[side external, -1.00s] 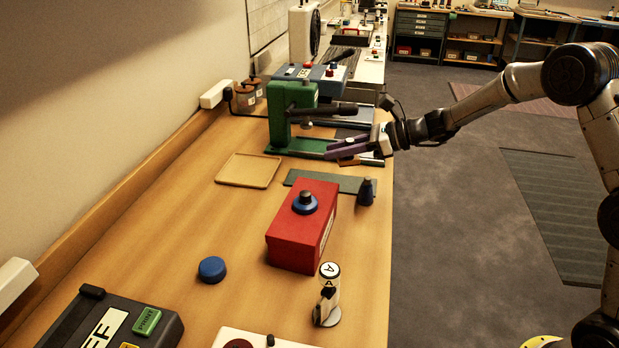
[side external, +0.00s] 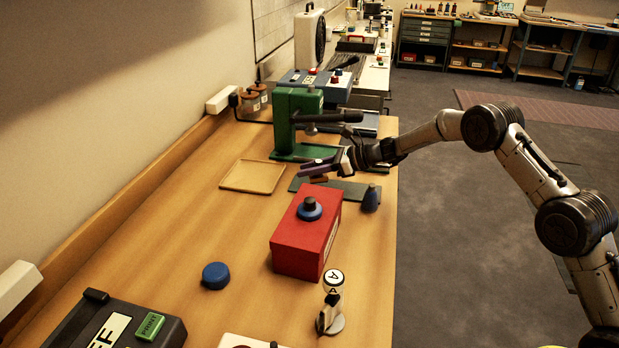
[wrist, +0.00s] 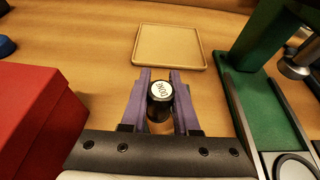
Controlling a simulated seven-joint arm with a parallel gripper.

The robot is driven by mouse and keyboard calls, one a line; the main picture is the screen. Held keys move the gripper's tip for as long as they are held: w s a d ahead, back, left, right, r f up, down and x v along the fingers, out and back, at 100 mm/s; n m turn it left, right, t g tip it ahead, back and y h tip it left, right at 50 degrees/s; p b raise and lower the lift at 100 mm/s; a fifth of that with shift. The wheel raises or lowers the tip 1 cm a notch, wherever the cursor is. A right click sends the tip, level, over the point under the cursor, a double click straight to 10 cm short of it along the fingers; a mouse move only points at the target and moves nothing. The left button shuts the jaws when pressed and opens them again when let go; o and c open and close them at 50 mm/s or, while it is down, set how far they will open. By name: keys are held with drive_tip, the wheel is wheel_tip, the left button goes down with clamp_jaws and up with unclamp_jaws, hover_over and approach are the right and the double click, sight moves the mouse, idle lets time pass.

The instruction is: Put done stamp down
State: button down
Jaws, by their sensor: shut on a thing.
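My gripper (side external: 318,168) is shut on the done stamp. In the wrist view the stamp (wrist: 159,99) sits between the purple fingers (wrist: 159,80), with its round white "DONE" label on a black top facing the camera. In the side view only a small brownish part of the stamp (side external: 319,179) shows below the fingers. The gripper holds it above the table, between the red box and the green press. A shallow tan tray (side external: 238,189) lies on the table to the left; in the wrist view the empty tray (wrist: 168,46) is ahead of the fingertips.
The red box (side external: 300,247) with a blue-based knob stands nearer the camera. The green press (side external: 285,125) stands behind the gripper. A dark green mat (side external: 350,190) and a dark blue cone-shaped object (side external: 371,198) are at the right edge. Bare wood surrounds the tray's near side.

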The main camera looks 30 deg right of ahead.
drive_tip(key=shift+f, duration=1.3)
drive_tip(key=shift+f, duration=0.1)
drive_tip(key=c, duration=0.7)
unclamp_jaws()
drive_tip(key=shift+o, duration=0.2)
